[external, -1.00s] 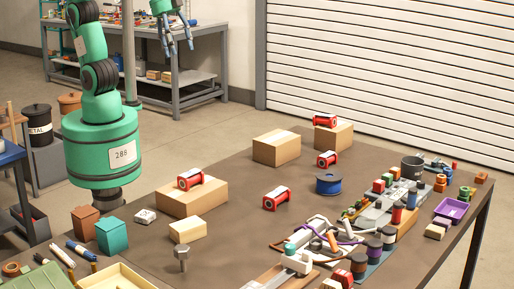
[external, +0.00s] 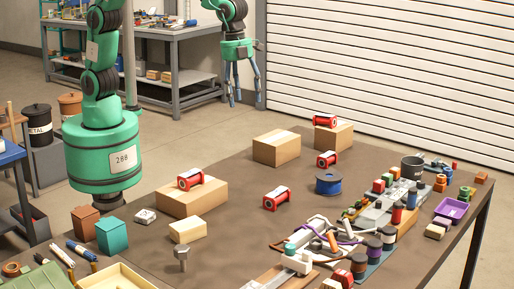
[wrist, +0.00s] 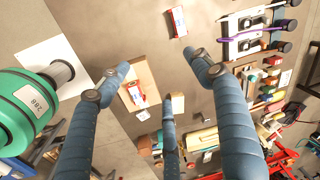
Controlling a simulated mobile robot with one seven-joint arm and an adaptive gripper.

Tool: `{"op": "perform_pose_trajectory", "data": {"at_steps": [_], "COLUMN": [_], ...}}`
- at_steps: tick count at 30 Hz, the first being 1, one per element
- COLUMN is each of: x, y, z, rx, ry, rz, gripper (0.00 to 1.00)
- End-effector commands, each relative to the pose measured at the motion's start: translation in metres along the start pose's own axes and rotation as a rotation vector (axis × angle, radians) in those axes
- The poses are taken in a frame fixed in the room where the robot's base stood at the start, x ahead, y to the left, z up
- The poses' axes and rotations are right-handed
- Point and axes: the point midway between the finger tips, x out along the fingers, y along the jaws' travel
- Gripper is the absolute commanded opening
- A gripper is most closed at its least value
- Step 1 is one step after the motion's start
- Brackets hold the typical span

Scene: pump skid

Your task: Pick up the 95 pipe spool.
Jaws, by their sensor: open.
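Several red pipe spools with white labels are on the brown table; I cannot read which is 95. One (external: 190,178) lies on a low cardboard box at left, one (external: 276,198) on the bare tabletop near the middle, one (external: 327,158) further back, and one (external: 325,120) on a box at the far back. My gripper (external: 244,92) is open and empty, high up beyond the table's back-left edge, fingers pointing down. In the wrist view, a red spool on a box (wrist: 136,95) shows between the spread blue fingers, and another (wrist: 178,22) near the top.
Cardboard boxes (external: 277,148) and a blue spool (external: 328,185) stand among the red spools. The right side is crowded with cables, fittings and a purple tray (external: 451,209). A yellow block (external: 188,230) and a bolt (external: 182,257) are at front. The tabletop centre is mostly clear.

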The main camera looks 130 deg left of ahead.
Motion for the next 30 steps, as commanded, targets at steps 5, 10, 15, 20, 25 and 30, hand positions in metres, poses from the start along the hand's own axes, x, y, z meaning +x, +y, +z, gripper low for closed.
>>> {"op": "perform_pose_trajectory", "data": {"at_steps": [5, 10, 15, 20, 25, 30], "x": [0.054, 0.105, 0.153, 0.183, 0.196, 0.196], "y": [-0.033, -0.059, -0.080, -0.092, -0.096, -0.097], "z": [-0.003, -0.004, -0.002, -0.001, -0.001, -0.001], "rx": [0.115, 0.227, 0.328, 0.393, 0.422, 0.424], "ry": [-0.013, -0.020, -0.022, -0.021, -0.020, -0.020], "rz": [0.040, 0.076, 0.109, 0.127, 0.136, 0.136], "gripper": [0.65, 0.65, 0.65, 0.65, 0.65, 0.65]}}
